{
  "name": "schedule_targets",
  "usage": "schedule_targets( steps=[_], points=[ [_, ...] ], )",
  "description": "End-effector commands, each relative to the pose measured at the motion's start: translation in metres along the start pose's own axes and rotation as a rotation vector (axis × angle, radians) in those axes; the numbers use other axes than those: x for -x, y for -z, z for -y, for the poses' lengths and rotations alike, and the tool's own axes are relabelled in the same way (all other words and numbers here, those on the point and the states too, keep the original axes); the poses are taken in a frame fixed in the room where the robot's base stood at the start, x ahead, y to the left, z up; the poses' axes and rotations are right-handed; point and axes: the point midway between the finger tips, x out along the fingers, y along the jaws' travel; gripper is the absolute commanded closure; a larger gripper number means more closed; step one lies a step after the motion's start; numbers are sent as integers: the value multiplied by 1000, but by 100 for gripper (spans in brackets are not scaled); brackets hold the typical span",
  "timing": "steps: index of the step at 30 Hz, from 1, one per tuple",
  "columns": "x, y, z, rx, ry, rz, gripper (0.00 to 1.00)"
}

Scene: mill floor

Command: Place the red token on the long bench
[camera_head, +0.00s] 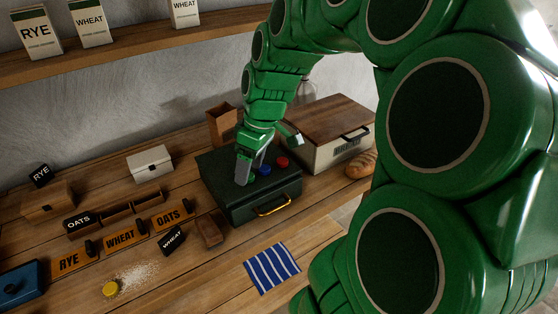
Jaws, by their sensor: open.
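The red token (282,162) lies on the lid of a dark green box (228,199), which stands on the long wooden bench (205,280). A blue token (264,169) lies on the same lid, left of the red one. My gripper (252,168) is low over the lid, with its fingers pointing down close to the blue token. The gripper is open. The red token is to the right of the fingers and appears apart from them. I cannot tell whether a finger touches the blue token.
A yellow token (110,288) lies on the bench near spilled flour. A striped cloth (272,268) lies in front of the green box. A wood-topped bread box (330,133) and a loaf (361,165) stand right. Labelled trays (122,237) and a white box (150,164) stand left.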

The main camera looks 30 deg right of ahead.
Motion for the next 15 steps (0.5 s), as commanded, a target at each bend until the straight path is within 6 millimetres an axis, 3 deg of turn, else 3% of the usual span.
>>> schedule_targets(
  steps=[8, 12, 15],
  points=[
    [-2, -8, -101, 114, -28, -108, 31],
    [-4, -24, -151, 159, -59, -149, 31],
    [-6, -37, -177, 183, -77, -169, 31]
  ],
)
